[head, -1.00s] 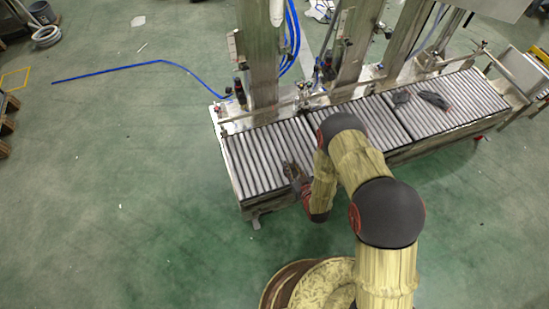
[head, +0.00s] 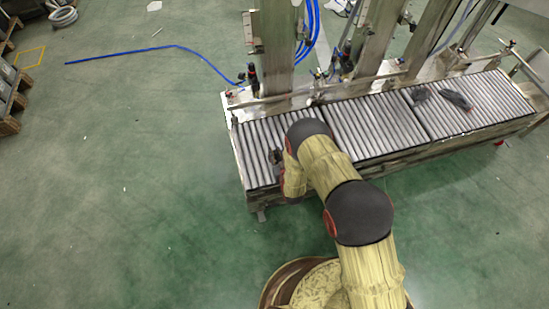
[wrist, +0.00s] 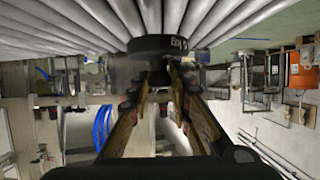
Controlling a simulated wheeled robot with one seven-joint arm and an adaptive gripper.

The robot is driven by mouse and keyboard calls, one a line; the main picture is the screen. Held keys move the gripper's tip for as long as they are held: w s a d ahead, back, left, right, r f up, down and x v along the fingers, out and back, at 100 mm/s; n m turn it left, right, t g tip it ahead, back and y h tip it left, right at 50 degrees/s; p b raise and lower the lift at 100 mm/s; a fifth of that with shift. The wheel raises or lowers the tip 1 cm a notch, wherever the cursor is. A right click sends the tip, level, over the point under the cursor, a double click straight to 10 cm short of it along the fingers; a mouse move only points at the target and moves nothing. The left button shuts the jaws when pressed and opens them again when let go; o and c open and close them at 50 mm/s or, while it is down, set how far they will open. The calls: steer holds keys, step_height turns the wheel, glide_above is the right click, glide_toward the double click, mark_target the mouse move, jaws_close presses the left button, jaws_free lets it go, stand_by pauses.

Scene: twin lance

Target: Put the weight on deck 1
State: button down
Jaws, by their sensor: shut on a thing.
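My gripper (wrist: 160,78) is shut on a dark round weight (wrist: 160,45) in the wrist view, with pale lettering on its side. The wrist view appears upside down, with the rollers at its top, close to the weight; I cannot tell whether they touch. In the head view my gripper (head: 276,156) is over the left roller section (head: 257,140), near its front right part, partly hidden by my arm. The roller table also has a middle section (head: 370,125) and a right section (head: 480,108). No deck number is readable.
Two dark objects, one blocky (head: 420,95) and one long (head: 456,100), lie on the right section. Metal posts (head: 278,45) stand along the table's back edge. A blue hose (head: 150,50) lies on the green floor, which is mostly clear at left.

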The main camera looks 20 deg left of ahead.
mark_target(276, 160)
steer(key=shift+w+a+f, duration=0.1)
steer(key=shift+a+f, duration=0.2)
step_height(276, 160, down, 3)
steer(key=shift+f+b, duration=0.1)
steer(key=shift+b, duration=0.75)
steer(key=c, duration=1.6)
jaws_free()
steer(key=shift+f, duration=0.1)
steer(key=shift+c, duration=0.2)
steer(key=shift+d+r, duration=0.1)
steer(key=shift+r, duration=0.1)
steer(key=p+v, duration=0.4)
steer(key=v, duration=0.8)
steer(key=shift+f, duration=0.1)
